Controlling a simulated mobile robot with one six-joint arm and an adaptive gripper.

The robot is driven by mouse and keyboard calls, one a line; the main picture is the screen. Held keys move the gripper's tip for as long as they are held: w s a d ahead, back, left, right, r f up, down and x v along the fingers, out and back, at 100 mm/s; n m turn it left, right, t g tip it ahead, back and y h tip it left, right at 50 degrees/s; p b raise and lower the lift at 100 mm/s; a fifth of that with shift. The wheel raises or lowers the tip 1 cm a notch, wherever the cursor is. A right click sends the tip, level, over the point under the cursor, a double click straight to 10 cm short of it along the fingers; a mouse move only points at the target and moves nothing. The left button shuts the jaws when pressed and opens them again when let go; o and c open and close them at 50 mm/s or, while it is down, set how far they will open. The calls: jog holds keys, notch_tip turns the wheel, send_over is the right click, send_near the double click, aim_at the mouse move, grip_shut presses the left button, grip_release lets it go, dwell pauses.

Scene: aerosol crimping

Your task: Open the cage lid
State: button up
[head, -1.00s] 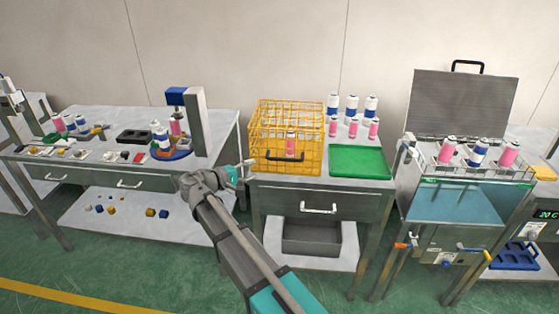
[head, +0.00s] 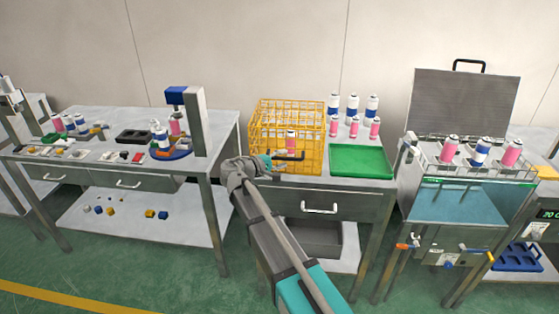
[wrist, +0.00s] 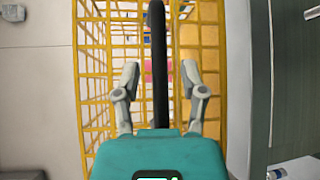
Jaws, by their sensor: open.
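The yellow wire cage (head: 262,135) stands on the middle table with its lid (head: 288,108) down. A black handle (head: 297,155) is on its front side. In the wrist view the handle (wrist: 157,60) runs upright between the two open fingers of my gripper (wrist: 158,85), and the cage bars (wrist: 90,70) lie behind it. In the head view my gripper (head: 272,162) is at the cage front, by the left part of the handle. Contact between fingers and handle cannot be told. A pink can (head: 291,142) shows inside the cage.
A green tray (head: 360,161) lies right of the cage, with several pink and blue cans (head: 354,108) behind it. A drawer with a handle (head: 319,208) is under the cage. A crimping stand (head: 196,120) is on the left table.

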jog(key=shift+w+d, duration=0.25)
jog(key=shift+d, duration=0.05)
